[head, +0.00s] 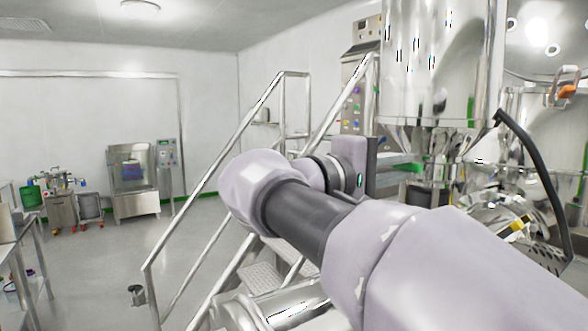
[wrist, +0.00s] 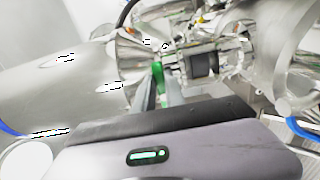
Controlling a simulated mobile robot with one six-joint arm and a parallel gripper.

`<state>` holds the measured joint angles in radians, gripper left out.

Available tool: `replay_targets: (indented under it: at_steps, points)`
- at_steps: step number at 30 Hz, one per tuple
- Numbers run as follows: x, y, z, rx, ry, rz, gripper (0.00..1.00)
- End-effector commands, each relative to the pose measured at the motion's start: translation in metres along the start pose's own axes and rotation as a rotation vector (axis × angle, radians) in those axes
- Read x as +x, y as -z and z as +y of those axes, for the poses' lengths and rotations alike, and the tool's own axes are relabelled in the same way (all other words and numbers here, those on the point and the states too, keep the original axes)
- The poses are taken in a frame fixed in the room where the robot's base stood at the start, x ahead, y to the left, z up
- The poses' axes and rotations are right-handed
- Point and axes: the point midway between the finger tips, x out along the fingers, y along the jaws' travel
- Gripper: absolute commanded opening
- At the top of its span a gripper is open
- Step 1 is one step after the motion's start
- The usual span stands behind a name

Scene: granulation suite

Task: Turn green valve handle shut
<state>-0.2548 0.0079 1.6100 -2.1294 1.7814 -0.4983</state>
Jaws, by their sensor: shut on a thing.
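The green valve handle (wrist: 158,72) shows as a narrow green strip in the wrist view, at the tips of my gripper's fingers and beside shiny steel pipework. My gripper (wrist: 150,92) is shut on the handle; the fingers hide part of it. In the head view my gripper (head: 402,161) reaches to the right, below the big steel vessel (head: 432,70). A bit of green shows at its tips there, but I cannot make out the handle's shape or angle.
Steel stairs with handrails (head: 215,180) stand left of and behind my arm. A black hose (head: 540,165) hangs at the right. A control panel (head: 355,105) stands behind the stairs. Steel pipe fittings (wrist: 205,65) crowd close around my gripper.

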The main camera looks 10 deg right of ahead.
Motion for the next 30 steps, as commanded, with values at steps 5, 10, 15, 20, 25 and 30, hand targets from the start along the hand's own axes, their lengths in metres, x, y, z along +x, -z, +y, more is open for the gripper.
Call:
replay_targets:
  at_steps: [5, 10, 15, 20, 25, 30]
  points:
    - [0.0, 0.0, -0.001, 0.009, 0.001, -0.001, 0.0]
    - [0.0, 0.0, -0.001, 0.009, 0.002, -0.001, 0.0]
    - [0.0, 0.0, -0.001, 0.008, 0.002, -0.001, 0.28]
    - [0.0, 0.0, -0.001, 0.008, 0.001, 0.0, 0.36]
    - [0.0, 0.0, 0.0, 0.007, 0.001, 0.0, 0.36]
    - [-0.019, 0.001, 0.0, 0.007, 0.001, 0.004, 0.36]
